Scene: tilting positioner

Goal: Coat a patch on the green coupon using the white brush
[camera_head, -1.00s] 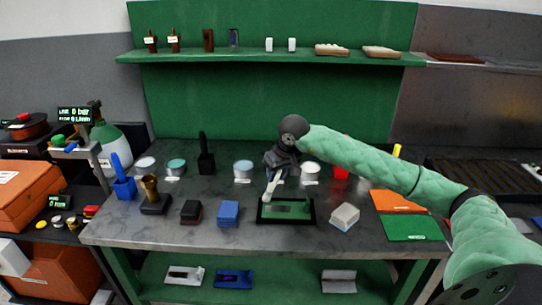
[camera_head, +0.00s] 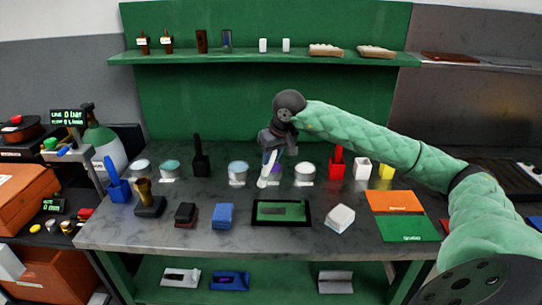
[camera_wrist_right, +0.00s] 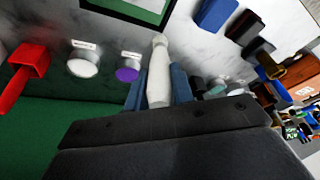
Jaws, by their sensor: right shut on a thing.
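The green coupon (camera_head: 268,218) lies flat in a black-rimmed tray at the front middle of the bench, with a darker rectangular patch on its face. My right gripper (camera_head: 272,155) is shut on the white brush (camera_head: 265,177), which points down, tilted, above the bench just behind the coupon and clear of it. In the right wrist view the brush (camera_wrist_right: 158,62) stands between the two blue fingers of the gripper (camera_wrist_right: 158,90). Only a corner of the coupon's tray (camera_wrist_right: 135,12) shows there. My left gripper is not in view.
Lidded tins, including a purple one (camera_wrist_right: 127,74), stand behind the coupon. A blue block (camera_head: 223,215) is to its left and a white block (camera_head: 340,217) to its right. Orange (camera_head: 394,201) and green (camera_head: 407,229) mats lie further right. A red holder (camera_head: 337,168) stands behind.

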